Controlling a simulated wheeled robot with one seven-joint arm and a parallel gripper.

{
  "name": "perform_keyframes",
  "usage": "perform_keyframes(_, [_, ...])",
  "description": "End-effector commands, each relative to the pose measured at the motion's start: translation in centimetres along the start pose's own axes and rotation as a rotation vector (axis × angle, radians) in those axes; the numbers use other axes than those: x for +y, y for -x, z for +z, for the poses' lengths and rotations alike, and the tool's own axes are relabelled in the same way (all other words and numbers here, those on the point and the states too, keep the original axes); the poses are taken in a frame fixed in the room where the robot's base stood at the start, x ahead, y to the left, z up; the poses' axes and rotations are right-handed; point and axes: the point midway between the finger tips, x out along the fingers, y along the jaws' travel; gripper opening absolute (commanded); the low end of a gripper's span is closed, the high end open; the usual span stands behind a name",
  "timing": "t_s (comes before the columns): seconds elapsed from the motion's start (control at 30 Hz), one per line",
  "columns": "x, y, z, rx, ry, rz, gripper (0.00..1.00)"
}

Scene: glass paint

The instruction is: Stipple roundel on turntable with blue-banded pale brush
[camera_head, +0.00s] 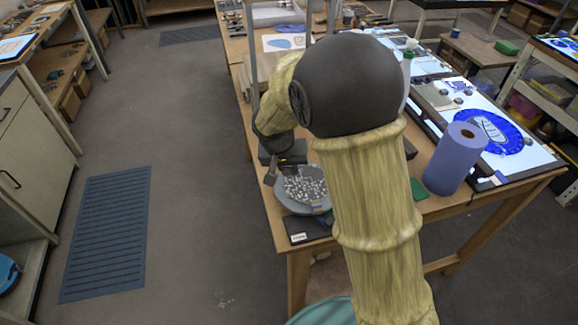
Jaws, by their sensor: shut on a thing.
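My gripper (277,174) is small and dark, at the near left side of the long wooden table. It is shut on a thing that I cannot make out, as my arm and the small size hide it. Just right of the gripper is a round grey dish-like thing (287,201) with a black-and-white speckled top. I cannot tell whether this is the turntable with the roundel. A small blue patch (318,207) shows at its near edge. I cannot make out the blue-banded pale brush. My arm covers much of the table's middle.
A blue paper roll (454,158) stands right of my arm. A lit panel (531,151) with a blue painted oval lies beyond it. A green block (418,189) and a black labelled piece (300,229) lie near the table's front. Floor (195,215) is clear on the left.

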Motion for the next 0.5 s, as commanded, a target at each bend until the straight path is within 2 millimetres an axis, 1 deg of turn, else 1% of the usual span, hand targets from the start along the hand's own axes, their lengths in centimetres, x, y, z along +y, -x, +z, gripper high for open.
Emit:
perform_keyframes(0.23, [0.3,1.8,-0.6,0.002,0.0,-0.001,0.0])
perform_keyframes(0.5, [0.3,2.0,-0.6,0.002,-0.001,-0.001,0.0])
